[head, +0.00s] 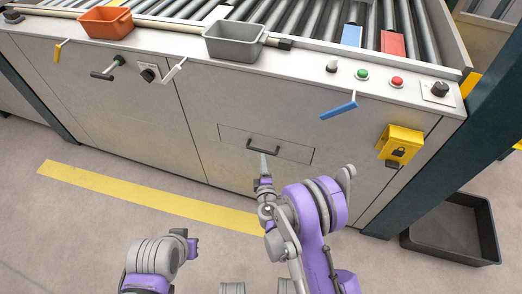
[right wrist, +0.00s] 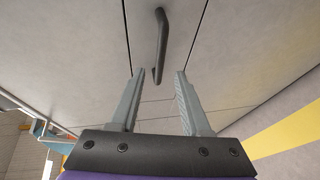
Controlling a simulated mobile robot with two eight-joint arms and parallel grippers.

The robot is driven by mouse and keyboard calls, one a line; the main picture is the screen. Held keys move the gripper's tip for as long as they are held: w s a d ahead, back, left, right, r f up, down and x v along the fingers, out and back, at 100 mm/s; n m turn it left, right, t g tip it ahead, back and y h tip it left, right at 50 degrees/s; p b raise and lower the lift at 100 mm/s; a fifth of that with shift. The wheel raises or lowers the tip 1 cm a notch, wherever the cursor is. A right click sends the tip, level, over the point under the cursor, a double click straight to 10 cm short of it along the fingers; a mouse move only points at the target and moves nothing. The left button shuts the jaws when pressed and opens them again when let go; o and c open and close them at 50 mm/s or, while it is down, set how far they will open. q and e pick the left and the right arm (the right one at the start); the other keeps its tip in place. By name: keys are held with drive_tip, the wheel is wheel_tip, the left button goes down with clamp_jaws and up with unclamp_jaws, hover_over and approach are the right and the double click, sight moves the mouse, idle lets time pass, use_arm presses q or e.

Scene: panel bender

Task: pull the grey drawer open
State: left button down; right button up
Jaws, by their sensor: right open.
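The grey drawer (head: 290,151) is a flat front in the machine's grey panel, flush with it by its look. Its dark bar handle (head: 250,147) runs roughly along its upper middle. My right gripper (head: 263,160) is in front of the drawer, close to the handle. In the right wrist view its two grey fingers (right wrist: 158,78) are apart and empty. There the handle (right wrist: 163,40) extends up from between the fingertips, with its lower end in the gap; I cannot tell the depth left between them.
Above the drawer are an orange bin (head: 106,22), a grey bin (head: 234,42), green and red buttons (head: 362,74) and a blue lever (head: 339,110). A yellow lock box (head: 399,145) is right. A black crate (head: 455,228) stands on the floor. Floor before the drawer is clear.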

sight(261, 150)
drive_tip(key=w, duration=0.2)
drive_tip(key=w+f, duration=0.1)
drive_tip(key=w, duration=0.4)
drive_tip(key=shift+w+a+f, duration=0.15)
drive_tip(key=shift+a, duration=0.15)
clamp_jaws()
idle(1.0)
